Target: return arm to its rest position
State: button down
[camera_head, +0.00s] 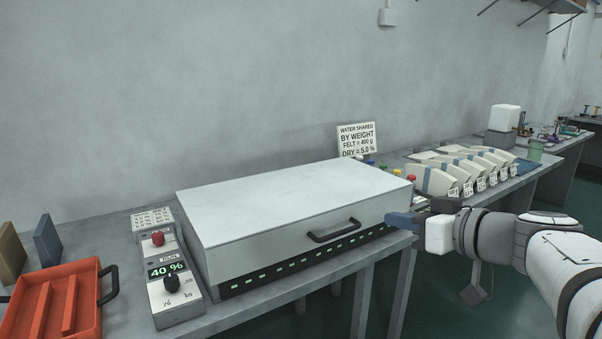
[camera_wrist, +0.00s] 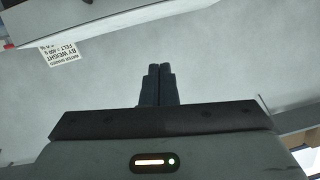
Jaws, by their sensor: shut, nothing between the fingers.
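My gripper (camera_head: 391,218) reaches in from the right in the head view, with its blue fingers pointing left. Its fingertips are close to the front right corner of a large white lidded box (camera_head: 290,205); I cannot tell whether they touch it. In the wrist view my gripper (camera_wrist: 158,70) shows its two dark fingers side by side and closed, with nothing between them. My arm extends back to the lower right.
A control box (camera_head: 175,290) reading 40 % and a red tray (camera_head: 85,275) stand at left. A sign (camera_head: 357,140) stands behind the white box. Several cream labelled containers (camera_head: 437,182) line the right bench. The open floor (camera_head: 440,310) shows below the arm.

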jog(key=s+a+f+m+g+h+p, duration=0.2)
jog(key=s+a+f+g+p, duration=0.25)
jog(key=s+g+p, duration=0.2)
jog(key=s+d+f+m+g+h+p, duration=0.1)
jog(key=s+d+m+g+h+p, duration=0.1)
jog(key=s+h+p, duration=0.5)
jog(key=shift+s+d+m+g+p, duration=0.3)
jog(key=shift+d+m+g+p, duration=0.15)
jog(key=shift+m+p, duration=0.35)
